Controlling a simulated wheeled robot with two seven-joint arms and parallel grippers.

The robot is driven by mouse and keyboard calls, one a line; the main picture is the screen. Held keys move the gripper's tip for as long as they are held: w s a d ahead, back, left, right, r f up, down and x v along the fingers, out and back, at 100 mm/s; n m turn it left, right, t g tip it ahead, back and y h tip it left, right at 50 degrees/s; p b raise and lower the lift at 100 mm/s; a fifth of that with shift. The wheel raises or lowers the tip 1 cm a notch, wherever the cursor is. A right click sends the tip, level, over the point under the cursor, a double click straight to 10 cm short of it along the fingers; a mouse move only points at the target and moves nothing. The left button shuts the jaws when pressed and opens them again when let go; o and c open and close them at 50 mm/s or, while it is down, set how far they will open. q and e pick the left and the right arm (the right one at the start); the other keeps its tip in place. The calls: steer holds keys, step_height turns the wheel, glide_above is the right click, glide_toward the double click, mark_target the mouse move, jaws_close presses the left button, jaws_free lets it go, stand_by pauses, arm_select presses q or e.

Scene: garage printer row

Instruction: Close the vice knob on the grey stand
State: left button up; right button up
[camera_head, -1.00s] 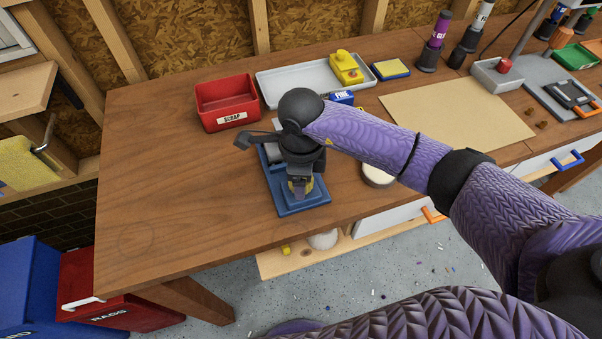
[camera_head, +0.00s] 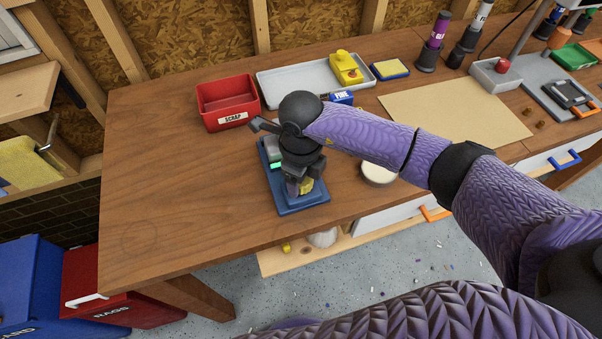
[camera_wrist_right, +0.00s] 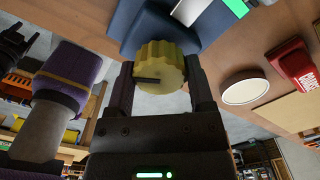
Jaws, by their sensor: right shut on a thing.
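A blue vice stand (camera_head: 312,200) sits near the front edge of the wooden bench; it looks blue rather than grey. It carries a grey block (camera_head: 272,148) with a lit green strip (camera_head: 277,165), which also shows in the right wrist view (camera_wrist_right: 237,8). The ribbed yellow knob (camera_wrist_right: 160,70) has a dark slot on its face, lying roughly level in that view. My right gripper (camera_wrist_right: 160,60) is shut on the knob, one finger on each side. In the head view my right gripper (camera_head: 300,187) largely hides the knob and vice. My left gripper is not in view.
A red scrap bin (camera_head: 227,103) and a grey tray (camera_head: 290,84) stand behind the vice. A round white-topped pot (camera_head: 379,172) stands close to its right. A tan mat (camera_head: 450,110) lies farther right. The bench left of the vice is clear.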

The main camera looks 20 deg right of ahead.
steer(key=o, duration=1.2)
steer(key=shift+o, duration=0.2)
steer(key=shift+r, duration=0.15)
step_height(320, 180, up, 10)
steer(key=shift+f+p, duration=0.15)
steer(key=shift+p, duration=0.55)
